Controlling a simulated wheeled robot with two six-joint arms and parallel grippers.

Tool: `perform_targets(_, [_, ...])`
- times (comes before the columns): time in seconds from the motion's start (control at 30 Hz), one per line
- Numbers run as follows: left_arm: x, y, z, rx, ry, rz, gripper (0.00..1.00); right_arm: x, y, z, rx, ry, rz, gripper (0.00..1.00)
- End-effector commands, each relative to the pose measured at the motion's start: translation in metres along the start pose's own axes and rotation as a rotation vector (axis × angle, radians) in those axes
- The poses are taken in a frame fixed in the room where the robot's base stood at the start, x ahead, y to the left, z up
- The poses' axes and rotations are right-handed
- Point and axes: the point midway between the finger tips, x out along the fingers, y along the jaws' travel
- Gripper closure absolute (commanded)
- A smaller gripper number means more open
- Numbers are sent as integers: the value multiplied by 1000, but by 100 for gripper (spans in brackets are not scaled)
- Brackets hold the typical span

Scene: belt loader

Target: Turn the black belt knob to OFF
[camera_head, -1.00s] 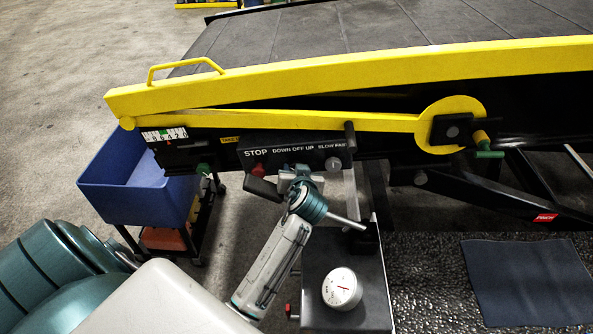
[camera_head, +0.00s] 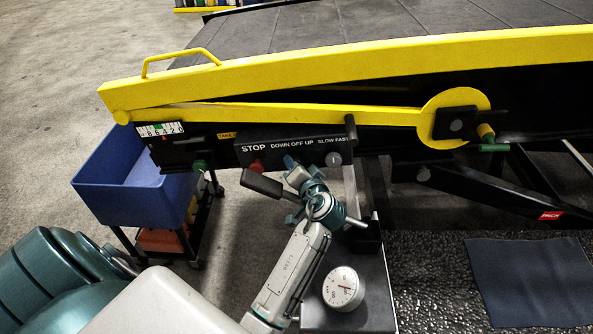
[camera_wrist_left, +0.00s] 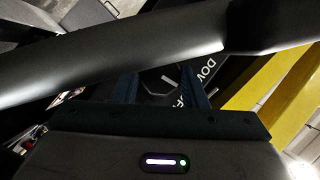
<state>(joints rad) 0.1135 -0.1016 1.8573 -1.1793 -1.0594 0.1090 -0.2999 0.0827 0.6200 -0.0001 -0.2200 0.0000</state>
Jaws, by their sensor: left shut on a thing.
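The control panel (camera_head: 310,146) on the loader's side reads STOP, DOWN OFF UP and SLOW FAST. My left gripper (camera_head: 290,162) is at the panel's lower edge, below the DOWN OFF UP label. It is shut on the black belt knob (camera_wrist_left: 166,78), which shows dark with a pale line between the blue fingers (camera_wrist_left: 165,92) in the left wrist view. In the head view the gripper hides the knob. I cannot tell which mark the knob points to. My right gripper is not in view.
A white dial gauge (camera_head: 343,288) is below; a blue bin (camera_head: 125,190) stands left.

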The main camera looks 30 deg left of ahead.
Motion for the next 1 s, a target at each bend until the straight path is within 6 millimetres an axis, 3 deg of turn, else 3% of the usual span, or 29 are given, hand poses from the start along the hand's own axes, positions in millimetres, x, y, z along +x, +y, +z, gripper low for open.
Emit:
perform_targets(0.77, [0,-1,-2,95,15,-46,84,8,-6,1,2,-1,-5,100])
perform_targets(0.8, [0,-1,-2,95,15,-46,53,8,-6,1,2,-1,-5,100])
perform_targets(0.87, [0,-1,-2,95,15,-45,41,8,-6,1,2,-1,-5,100])
perform_targets(1.0, [0,-1,-1,96,14,-44,40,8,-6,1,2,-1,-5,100])
